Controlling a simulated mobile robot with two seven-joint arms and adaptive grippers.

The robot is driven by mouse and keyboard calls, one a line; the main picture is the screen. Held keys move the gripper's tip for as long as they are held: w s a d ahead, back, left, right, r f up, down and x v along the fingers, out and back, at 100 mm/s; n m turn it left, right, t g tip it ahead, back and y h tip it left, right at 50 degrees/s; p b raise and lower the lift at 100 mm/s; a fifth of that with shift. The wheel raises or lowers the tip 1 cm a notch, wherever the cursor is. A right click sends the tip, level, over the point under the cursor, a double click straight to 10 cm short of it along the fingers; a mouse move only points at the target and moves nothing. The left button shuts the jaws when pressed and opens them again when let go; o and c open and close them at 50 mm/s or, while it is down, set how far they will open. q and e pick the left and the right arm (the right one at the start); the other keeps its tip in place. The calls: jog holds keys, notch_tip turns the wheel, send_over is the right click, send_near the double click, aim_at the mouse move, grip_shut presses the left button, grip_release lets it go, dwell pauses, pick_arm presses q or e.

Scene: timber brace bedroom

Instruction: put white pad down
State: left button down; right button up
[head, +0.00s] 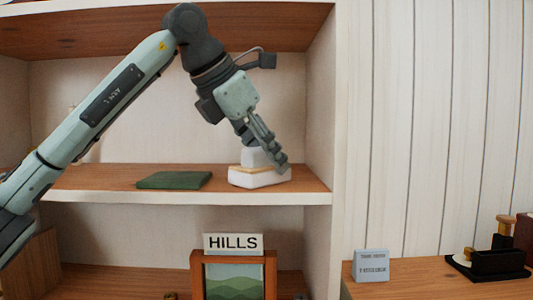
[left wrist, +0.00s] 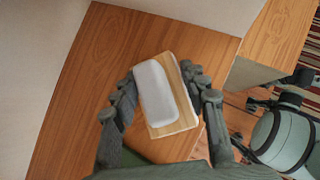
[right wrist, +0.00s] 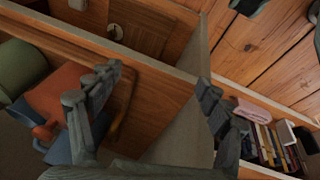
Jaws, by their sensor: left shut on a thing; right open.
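The white pad (left wrist: 155,92) lies between the fingers of my left gripper (left wrist: 158,78) in the left wrist view, over a tan wooden-looking layer (left wrist: 183,118). In the head view the white pad (head: 255,157) stands above a tan band and a white block (head: 256,180) at the right end of the middle shelf (head: 112,190). My left gripper (head: 283,166) points down there and partly hides the pad's right side. It is shut on the pad; whether the pad rests fully on the block is unclear. My right gripper (right wrist: 158,82) is open and empty.
A green flat book or mat (head: 174,180) lies left of the pad, with bare shelf between. The shelf's side wall (head: 320,120) stands close on the right. Below are a HILLS sign (head: 233,243) and a framed picture (head: 234,280). A small grey block (head: 371,266) sits at lower right.

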pick_arm(q)
jog(key=c, duration=0.8)
grip_release()
jog(key=shift+r, duration=0.2)
jog(key=v, duration=1.2)
jog(key=shift+f, duration=0.15)
